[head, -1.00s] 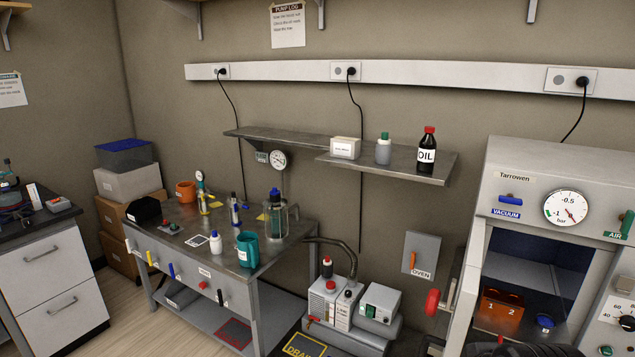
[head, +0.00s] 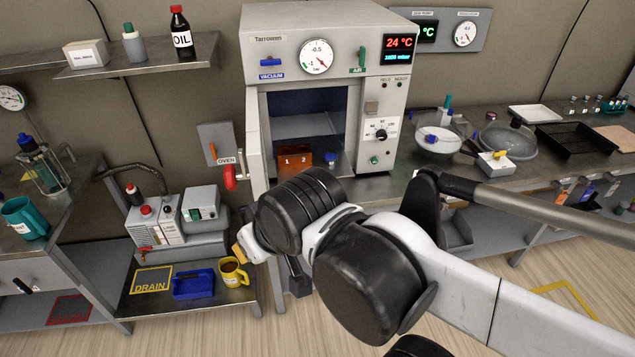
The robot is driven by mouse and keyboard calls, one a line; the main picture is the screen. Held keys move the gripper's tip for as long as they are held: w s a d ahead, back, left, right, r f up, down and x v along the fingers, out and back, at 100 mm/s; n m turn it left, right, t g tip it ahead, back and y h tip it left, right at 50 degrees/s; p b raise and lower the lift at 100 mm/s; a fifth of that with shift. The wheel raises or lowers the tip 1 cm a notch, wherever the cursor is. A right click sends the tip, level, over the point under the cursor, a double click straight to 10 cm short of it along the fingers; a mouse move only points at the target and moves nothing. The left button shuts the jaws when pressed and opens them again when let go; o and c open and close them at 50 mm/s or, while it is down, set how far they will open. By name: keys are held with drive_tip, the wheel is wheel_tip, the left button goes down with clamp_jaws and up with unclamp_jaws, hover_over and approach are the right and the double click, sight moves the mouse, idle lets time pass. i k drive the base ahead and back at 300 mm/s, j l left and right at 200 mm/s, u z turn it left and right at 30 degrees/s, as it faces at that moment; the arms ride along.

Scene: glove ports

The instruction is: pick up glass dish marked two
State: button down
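I cannot make out a glass dish marked two. An orange-brown block (head: 293,162) marked 1 and 2 stands inside the open vacuum oven (head: 345,20); whether it holds a dish is too small to tell. A small blue and yellow item (head: 331,156) sits to its right in the oven. My arm reaches in from the right, and its wrist is in front of and below the oven opening. My gripper is mostly hidden behind the wrist; its fingers and anything in them cannot be made out.
A pump (head: 155,222), blue tray (head: 193,284) and yellow mug (head: 233,271) are at lower left. The right bench holds a glass desiccator (head: 510,141), a white bowl (head: 438,140) and a black tray (head: 578,140).

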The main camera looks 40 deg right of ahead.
sight(329, 157)
drive_tip(key=k+l+z, duration=0.15)
drive_tip(key=l+z, duration=0.35)
drive_tip(key=l, duration=0.2)
drive_tip(key=l+z, duration=0.45)
drive_tip(key=l, duration=0.3)
